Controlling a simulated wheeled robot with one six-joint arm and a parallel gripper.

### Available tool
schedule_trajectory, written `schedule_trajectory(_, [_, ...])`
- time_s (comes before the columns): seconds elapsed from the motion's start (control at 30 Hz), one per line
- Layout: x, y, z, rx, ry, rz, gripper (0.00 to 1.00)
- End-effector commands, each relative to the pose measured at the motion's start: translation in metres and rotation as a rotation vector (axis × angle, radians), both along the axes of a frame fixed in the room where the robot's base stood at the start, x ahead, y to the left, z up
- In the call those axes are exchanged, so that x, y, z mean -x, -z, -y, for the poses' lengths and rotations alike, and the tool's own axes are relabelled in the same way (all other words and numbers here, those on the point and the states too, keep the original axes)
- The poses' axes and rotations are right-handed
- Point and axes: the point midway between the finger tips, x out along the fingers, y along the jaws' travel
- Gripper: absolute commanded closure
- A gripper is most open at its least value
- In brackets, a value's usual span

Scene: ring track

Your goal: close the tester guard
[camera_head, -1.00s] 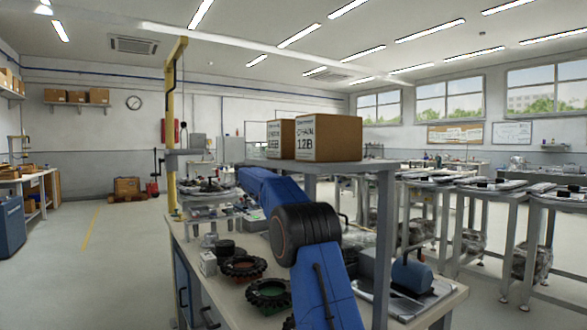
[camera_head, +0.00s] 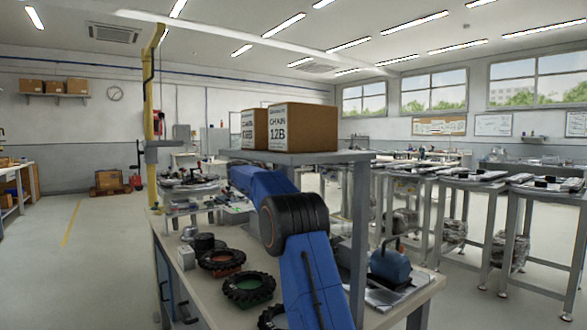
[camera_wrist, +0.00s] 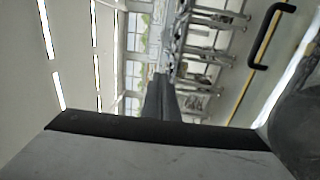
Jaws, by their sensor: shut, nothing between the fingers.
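In the wrist view my gripper (camera_wrist: 160,98) shows as a narrow dark grey shape with its fingers together, holding nothing. A black bar handle (camera_wrist: 272,35) shows at the upper right of the wrist view, apart from the fingers. Floor shows around the handle, so it may sit on a clear panel; I cannot tell whether this is the tester guard. In the head view my blue arm reaches over the bench and its far end is hidden behind its own links. I cannot make out the guard there.
The workbench (camera_head: 215,310) carries several black tyres (camera_head: 249,287) and a blue device (camera_head: 392,263). Two cardboard boxes (camera_head: 303,127) stand on its raised shelf, close to my arm. A yellow post (camera_head: 152,130) rises at its left. Open floor (camera_head: 65,285) lies to the left.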

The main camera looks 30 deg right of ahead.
Motion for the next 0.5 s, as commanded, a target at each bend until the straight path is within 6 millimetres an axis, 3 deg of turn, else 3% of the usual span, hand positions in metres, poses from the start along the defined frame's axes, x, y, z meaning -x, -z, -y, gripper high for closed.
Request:
schedule_trajectory(0.27, [0.000, 0.000, -0.012, 0.000, -0.002, 0.001, 1.00])
schedule_trajectory(0.5, [0.001, 0.002, -0.056, 0.000, -0.003, 0.000, 1.00])
